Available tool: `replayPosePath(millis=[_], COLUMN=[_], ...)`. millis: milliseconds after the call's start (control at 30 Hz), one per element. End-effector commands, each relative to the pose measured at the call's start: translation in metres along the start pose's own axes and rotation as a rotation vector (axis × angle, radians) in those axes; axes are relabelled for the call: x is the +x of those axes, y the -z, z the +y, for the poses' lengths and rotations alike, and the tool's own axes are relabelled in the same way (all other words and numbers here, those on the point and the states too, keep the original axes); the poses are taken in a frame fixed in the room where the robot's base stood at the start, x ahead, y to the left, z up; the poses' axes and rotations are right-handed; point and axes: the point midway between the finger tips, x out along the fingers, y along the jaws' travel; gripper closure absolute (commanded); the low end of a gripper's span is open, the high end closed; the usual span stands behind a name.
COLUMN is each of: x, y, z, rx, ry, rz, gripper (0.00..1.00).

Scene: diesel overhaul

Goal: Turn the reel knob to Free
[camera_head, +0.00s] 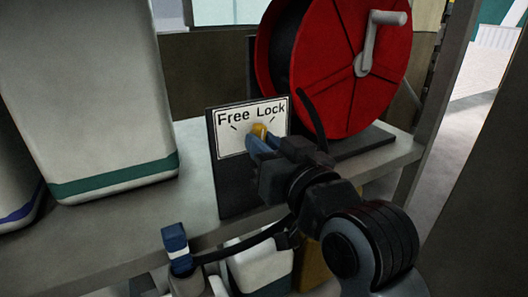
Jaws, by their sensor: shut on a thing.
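The reel knob (259,131) is a small yellow piece on a white label plate (232,142) marked "Free" on the left and "Lock" on the right. The plate is on a dark upright panel (237,190) on the shelf. My gripper (261,143) is at the knob, its blue fingers shut on it. Only the knob's top shows above the fingers, so its exact pointing direction is hard to tell. The red reel (350,70) with a grey crank handle (372,45) stands behind the panel to the right.
Large pale canisters, one with a green band (110,178), stand on the shelf (195,200) at left. A grey post (440,110) rises at right.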

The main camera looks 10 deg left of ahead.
Motion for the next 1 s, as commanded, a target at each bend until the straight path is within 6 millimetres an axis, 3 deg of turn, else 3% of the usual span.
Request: replayPosePath(millis=[500, 833, 867, 1000], x=[0.0001, 0.0003, 0.0003, 0.0002], y=[-0.0053, -0.0024, -0.0024, -0.002], z=[-0.0007, -0.0024, -0.0024, -0.0025], rx=[-0.737, -0.824, -0.824, -0.823], ry=[-0.001, 0.001, 0.001, 0.001], rz=[-0.005, -0.006, -0.006, -0.004], gripper=[0.92, 0.92, 0.79, 0.66])
